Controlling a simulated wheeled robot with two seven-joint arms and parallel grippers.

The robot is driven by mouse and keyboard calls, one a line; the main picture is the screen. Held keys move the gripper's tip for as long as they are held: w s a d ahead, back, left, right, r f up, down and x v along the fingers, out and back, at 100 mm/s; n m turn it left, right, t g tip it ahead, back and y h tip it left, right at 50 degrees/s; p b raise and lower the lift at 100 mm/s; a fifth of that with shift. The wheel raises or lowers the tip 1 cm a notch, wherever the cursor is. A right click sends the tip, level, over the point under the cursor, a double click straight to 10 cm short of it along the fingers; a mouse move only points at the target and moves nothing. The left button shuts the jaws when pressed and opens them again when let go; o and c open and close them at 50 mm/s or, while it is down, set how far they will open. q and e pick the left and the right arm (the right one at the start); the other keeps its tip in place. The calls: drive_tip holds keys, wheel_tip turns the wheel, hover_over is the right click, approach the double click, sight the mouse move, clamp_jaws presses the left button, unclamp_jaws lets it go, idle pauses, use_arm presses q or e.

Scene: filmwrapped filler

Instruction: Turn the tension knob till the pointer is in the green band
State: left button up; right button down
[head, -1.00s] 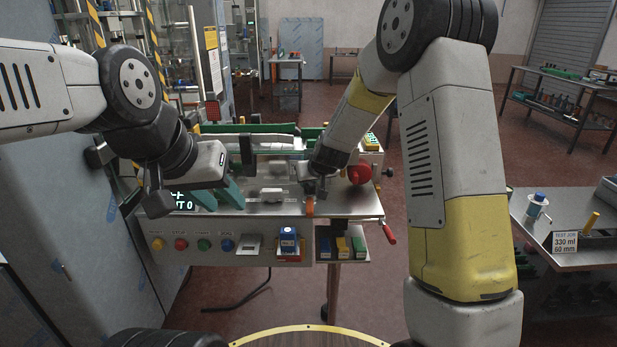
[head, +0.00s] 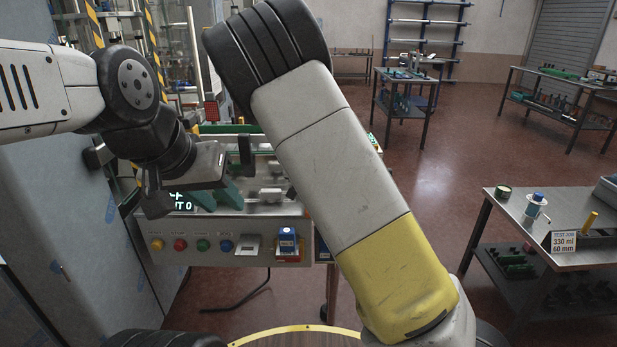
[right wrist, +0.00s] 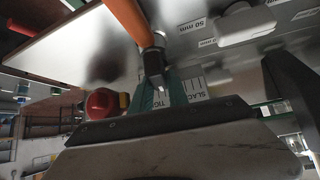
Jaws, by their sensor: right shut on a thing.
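The tension scale (right wrist: 193,88), a pale label with the words SLACK and TIG..., shows in the right wrist view. My right gripper (right wrist: 153,72) is beside it, shut on what seems to be the tension knob, which is mostly hidden by the gripper. An orange bar (right wrist: 128,20) runs up from the fingertips. I cannot make out the pointer or the green band. In the head view my right arm covers this part of the machine. My left gripper (head: 200,178) is open and empty over the left end of the machine.
The machine's front panel (head: 218,228) carries coloured buttons and a blue block (head: 287,238). A red knob (right wrist: 101,103) stands close to my right gripper. The floor between is clear.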

drive_tip(key=shift+s+f, duration=0.1)
drive_tip(key=shift+f, duration=0.05)
drive_tip(key=c, duration=1.3)
unclamp_jaws()
drive_tip(key=shift+v, duration=3.9)
drive_tip(key=shift+a, duration=0.1)
